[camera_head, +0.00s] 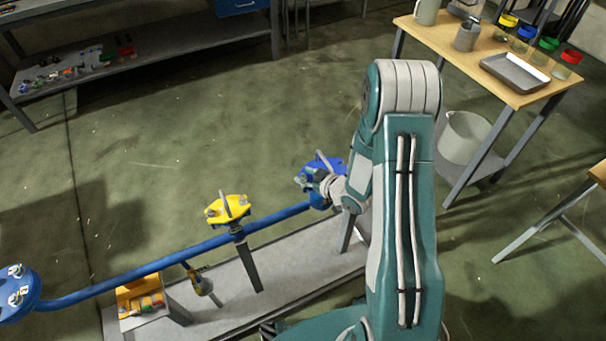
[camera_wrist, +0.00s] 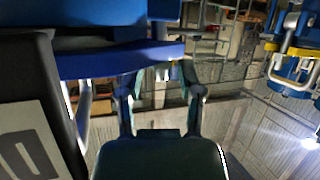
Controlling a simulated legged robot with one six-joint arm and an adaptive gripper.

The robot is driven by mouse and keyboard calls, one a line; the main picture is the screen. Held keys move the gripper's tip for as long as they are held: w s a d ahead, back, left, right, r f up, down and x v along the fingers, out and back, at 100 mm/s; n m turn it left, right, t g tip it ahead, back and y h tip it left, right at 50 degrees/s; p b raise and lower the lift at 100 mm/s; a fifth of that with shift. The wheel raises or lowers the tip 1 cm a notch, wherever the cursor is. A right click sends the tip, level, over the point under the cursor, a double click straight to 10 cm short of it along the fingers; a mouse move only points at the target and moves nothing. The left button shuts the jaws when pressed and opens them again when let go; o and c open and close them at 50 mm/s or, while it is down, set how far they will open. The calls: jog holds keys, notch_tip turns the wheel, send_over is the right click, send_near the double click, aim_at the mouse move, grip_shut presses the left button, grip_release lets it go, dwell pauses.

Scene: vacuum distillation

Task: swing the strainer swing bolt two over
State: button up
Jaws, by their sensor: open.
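The blue strainer (camera_head: 322,166) stands at the right end of the blue pipe in the head view, with a grey handle on its lid. Small metal bolts show at its left edge, but I cannot tell which is swing bolt two. My gripper (camera_head: 328,185) is at the near side of the strainer, partly hidden by my arm. In the wrist view the blue lid edge (camera_wrist: 120,62) crosses the upper left, close to the fingertips. My gripper (camera_wrist: 160,88) is open there, its two fingers apart. No bolt is clearly visible between them.
A yellow-topped fitting (camera_head: 228,209) and a blue flange (camera_head: 17,293) are along the blue pipe (camera_head: 160,266). A grey plinth (camera_head: 280,270) lies below. A wooden table (camera_head: 460,60) with a tray (camera_head: 514,72) stands at the upper right. The floor beyond the pipe is clear.

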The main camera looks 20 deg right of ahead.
jog(key=shift+w+a+f, duration=0.2)
jog(key=shift+w+a, duration=0.05)
jog(key=shift+w, duration=0.15)
grip_shut()
jog(key=shift+a, duration=0.2)
jog(key=shift+s+a+f+n+t+h, duration=0.2)
jog(key=shift+a+f+n+t+h, duration=0.15)
jog(key=shift+a+f+n+h, duration=1)
jog(key=shift+s+a+f+n+t+h, duration=0.15)
jog(key=shift+a+f+n+t+h, duration=0.4)
jog(key=shift+n+h, duration=1.4)
jog(key=shift+s+a+f+n+t+h, duration=0.2)
jog(key=shift+a+f+n+h, duration=0.55)
jog(key=shift+f+n+h, duration=0.7)
jog(key=shift+r+n, duration=0.2)
jog(key=shift+n, duration=0.15)
